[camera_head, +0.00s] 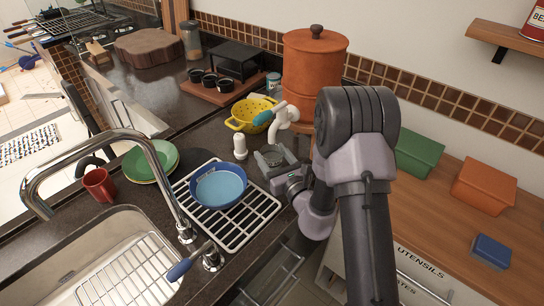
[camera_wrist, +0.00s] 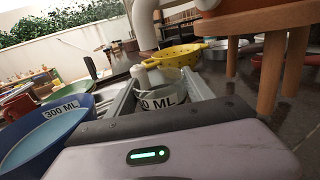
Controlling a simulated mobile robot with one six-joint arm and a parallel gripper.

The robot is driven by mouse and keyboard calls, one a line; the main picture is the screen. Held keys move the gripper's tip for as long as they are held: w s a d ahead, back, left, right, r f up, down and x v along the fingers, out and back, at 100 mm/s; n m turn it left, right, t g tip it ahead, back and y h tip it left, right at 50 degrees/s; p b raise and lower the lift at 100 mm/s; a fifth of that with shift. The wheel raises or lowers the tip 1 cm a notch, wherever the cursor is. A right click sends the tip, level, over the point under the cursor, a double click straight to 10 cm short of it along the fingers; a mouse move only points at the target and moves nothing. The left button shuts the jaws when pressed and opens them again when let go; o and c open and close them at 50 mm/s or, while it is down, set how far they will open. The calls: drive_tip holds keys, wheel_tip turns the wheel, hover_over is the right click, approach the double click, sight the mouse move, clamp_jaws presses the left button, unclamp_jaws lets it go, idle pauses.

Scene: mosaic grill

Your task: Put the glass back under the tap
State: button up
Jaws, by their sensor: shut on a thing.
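The glass (camera_wrist: 165,93) is clear, with a black-on-white "0 ML" label partly hidden by my gripper. My gripper (camera_wrist: 160,84) is shut on it, one finger on each side. In the head view, my gripper (camera_head: 272,160) holds the glass (camera_head: 272,153) low over the dark counter. The white tap (camera_head: 285,121) with a blue handle (camera_head: 263,117) is fixed to the terracotta water container (camera_head: 313,72). Its spout ends just above and behind the glass in the head view. I cannot tell whether the glass is exactly under the spout or touching the counter.
A blue bowl (camera_head: 219,187) on the white rack (camera_head: 248,226) is left of my gripper. A small white bottle (camera_head: 240,148) and a yellow colander (camera_head: 249,110) stand close behind. The container's wooden legs (camera_wrist: 270,72) are to the right in the wrist view.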

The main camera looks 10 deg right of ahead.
drive_tip(key=shift+f, duration=0.15)
drive_tip(key=o, duration=1.7)
